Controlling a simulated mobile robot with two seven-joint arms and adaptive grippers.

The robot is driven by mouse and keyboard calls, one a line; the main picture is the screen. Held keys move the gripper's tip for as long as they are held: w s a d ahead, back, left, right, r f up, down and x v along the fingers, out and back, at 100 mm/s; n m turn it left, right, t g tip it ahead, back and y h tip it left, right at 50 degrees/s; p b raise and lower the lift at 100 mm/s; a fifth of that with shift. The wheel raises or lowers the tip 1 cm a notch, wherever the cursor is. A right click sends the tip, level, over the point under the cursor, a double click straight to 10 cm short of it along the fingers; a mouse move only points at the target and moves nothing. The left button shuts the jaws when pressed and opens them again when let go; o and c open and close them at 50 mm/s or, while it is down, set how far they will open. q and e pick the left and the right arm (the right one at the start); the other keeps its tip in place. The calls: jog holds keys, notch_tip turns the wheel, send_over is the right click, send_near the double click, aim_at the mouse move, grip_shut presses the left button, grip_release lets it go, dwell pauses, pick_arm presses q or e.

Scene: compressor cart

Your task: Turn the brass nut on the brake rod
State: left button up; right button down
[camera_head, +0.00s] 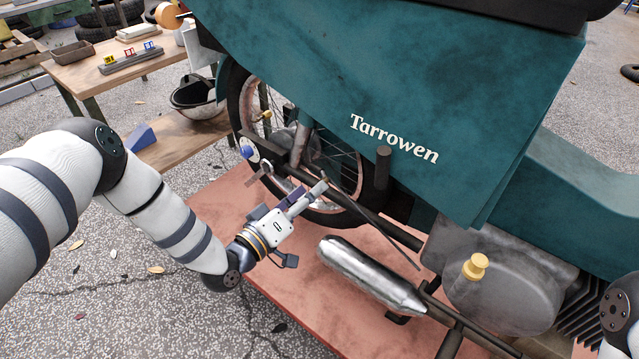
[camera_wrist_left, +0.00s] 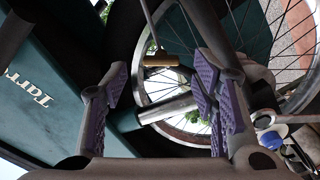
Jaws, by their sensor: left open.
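The brass nut (camera_wrist_left: 162,60) shows in the left wrist view as a short brass-coloured cylinder at the end of a thin dark rod (camera_wrist_left: 149,22), in front of the spoked wheel. My left gripper (camera_head: 298,212) is at the wheel's lower side in the head view. In the left wrist view its purple-padded fingers (camera_wrist_left: 163,98) are spread apart, with the nut beyond them and no contact visible. In the head view I cannot make out the nut for certain; the gripper may hide it. My right gripper is out of view.
The teal Tarrowen body (camera_head: 400,90) overhangs the wheel (camera_head: 243,100). A silver muffler (camera_head: 365,275) lies right of the gripper. A reddish platform (camera_head: 300,315) lies below. A wooden workbench (camera_head: 95,72) stands back left.

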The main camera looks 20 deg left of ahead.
pick_arm(q)
jog(key=x, duration=0.4)
jog(key=shift+w+d, duration=0.1)
jog(key=shift+w, duration=0.2)
jog(key=shift+s+f, duration=0.1)
grip_shut()
